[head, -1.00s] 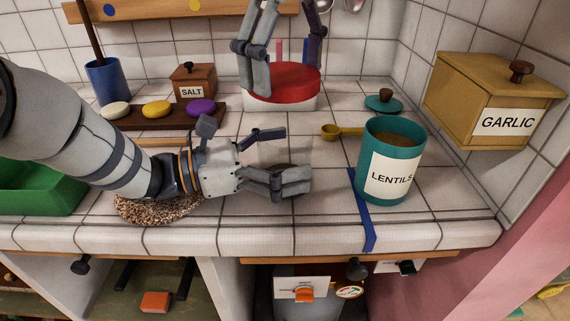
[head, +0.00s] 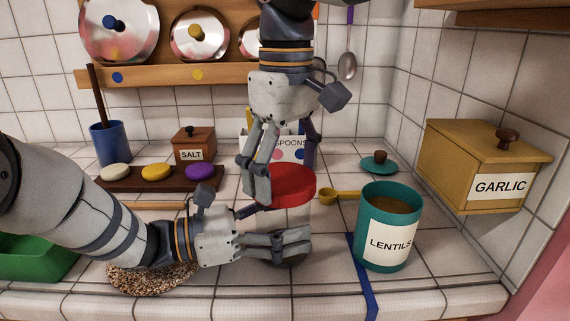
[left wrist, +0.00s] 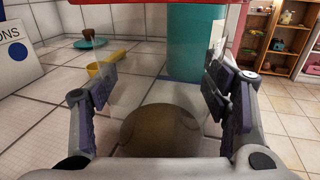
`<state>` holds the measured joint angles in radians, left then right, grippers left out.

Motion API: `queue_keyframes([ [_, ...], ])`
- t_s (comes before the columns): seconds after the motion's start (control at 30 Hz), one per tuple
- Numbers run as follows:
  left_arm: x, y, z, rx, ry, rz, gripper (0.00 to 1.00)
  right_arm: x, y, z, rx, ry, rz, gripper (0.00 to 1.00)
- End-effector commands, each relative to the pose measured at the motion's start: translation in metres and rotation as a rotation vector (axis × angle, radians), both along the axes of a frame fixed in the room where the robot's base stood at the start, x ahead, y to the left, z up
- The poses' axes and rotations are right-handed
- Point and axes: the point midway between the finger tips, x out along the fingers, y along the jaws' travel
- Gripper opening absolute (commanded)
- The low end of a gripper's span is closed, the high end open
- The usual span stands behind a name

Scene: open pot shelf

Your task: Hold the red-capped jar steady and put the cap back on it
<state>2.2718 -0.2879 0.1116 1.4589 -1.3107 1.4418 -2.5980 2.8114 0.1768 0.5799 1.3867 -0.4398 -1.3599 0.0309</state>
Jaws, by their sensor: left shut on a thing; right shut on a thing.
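The clear jar (head: 291,217) stands on the tiled counter with something brown low inside; its body is faint in the head view. My left gripper (head: 285,230) is shut around it from the left. In the left wrist view the jar (left wrist: 160,132) shows between the two fingers, with a rounded brown shape in it. The red cap (head: 293,186) is in my right gripper (head: 283,180), which comes down from above and is shut on it.
The teal lentils canister (head: 388,228) stands close on the right, with a yellow scoop (head: 338,196) and teal lid (head: 379,162) behind. The spoons box (head: 272,146) is behind my right gripper. A cork-like mat (head: 150,279) lies under my left arm.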

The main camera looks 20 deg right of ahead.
Motion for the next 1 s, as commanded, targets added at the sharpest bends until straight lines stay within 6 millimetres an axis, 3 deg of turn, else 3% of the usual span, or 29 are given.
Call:
queue_keyframes([
  [1.0,0.0,0.0,0.001,-0.001,-0.001,0.0,0.19,0.0,0.0,-0.017,0.0,0.0,0.001,0.66],
])
